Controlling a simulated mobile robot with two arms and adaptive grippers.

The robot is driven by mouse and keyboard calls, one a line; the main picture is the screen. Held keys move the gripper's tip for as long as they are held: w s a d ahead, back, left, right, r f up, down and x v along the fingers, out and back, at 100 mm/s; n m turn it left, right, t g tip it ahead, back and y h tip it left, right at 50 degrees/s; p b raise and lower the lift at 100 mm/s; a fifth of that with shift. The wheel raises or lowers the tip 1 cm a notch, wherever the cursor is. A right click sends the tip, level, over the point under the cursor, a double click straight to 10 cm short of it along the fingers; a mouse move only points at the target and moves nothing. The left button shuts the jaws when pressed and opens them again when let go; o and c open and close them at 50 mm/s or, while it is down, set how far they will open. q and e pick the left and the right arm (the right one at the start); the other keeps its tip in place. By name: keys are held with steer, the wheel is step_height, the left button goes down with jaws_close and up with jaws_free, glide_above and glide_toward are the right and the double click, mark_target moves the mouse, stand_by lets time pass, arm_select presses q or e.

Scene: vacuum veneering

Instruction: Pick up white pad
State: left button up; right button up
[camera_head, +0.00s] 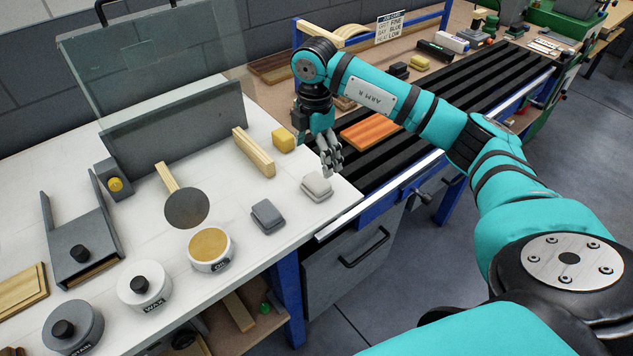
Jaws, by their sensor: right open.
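The white pad (316,186) is a small pale block with rounded edges. It lies on the white tabletop (341,207) near its right front corner. My right gripper (330,170) hangs just above and behind the pad, fingers pointing down. It is open with nothing visible between its fingers. Whether a fingertip touches the pad is hard to tell. My left gripper does not show.
A grey pad (267,216) lies left of the white pad, and a yellow block (283,140) behind it. A wooden strip (254,152), a round paddle (186,207) and an open oil tin (209,246) stand further left. An orange board (369,132) rests on the black slats.

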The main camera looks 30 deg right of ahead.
mark_target(316, 180)
step_height(316, 180, down, 3)
steer(key=shift+r, duration=0.15)
steer(key=shift+f+p, duration=0.3)
steer(key=shift+f, duration=0.2)
steer(key=shift+s+f+p, duration=0.15)
steer(key=shift+f+p, duration=0.15)
steer(key=shift+f, duration=0.05)
steer(key=f, duration=0.2)
steer(key=f+p, duration=0.1)
steer(key=shift+s+f, duration=0.25)
steer(key=shift+f, duration=0.45)
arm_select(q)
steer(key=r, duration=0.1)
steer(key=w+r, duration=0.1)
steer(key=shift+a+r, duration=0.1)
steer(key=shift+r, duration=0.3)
arm_select(e)
steer(key=shift+a, duration=0.1)
steer(key=shift+c, duration=0.2)
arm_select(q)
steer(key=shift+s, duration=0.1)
arm_select(e)
steer(key=c, duration=1.2)
